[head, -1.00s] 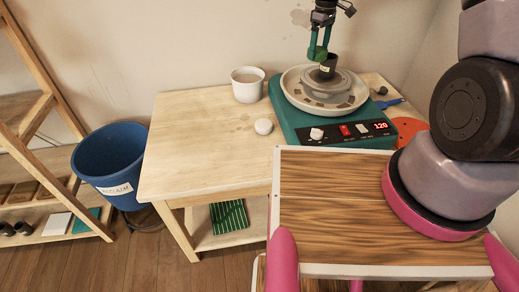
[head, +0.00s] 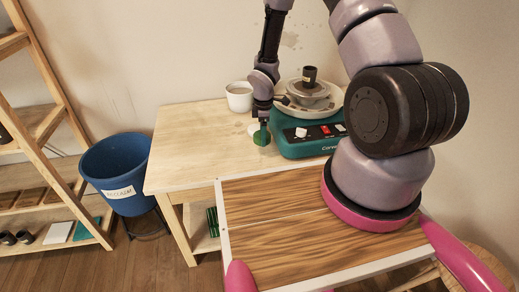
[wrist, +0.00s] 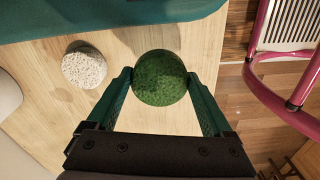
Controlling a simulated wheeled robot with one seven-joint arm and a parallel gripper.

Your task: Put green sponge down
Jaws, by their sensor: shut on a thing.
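The green sponge (wrist: 160,78) is round and sits between the two fingertips of my gripper (wrist: 160,86) in the wrist view. My gripper is shut on it. In the head view the green sponge (head: 262,137) hangs below my gripper (head: 262,125), over the front right part of the wooden table (head: 185,150), just left of the teal pottery wheel (head: 300,146). I cannot tell whether the sponge touches the tabletop.
A pale round sponge (wrist: 84,66) lies on the table beside the green one. A white cup (head: 239,97) stands further back. A dark small pot (head: 309,75) is on the wheel. A blue bucket (head: 115,170) stands left of the table. The table's left half is clear.

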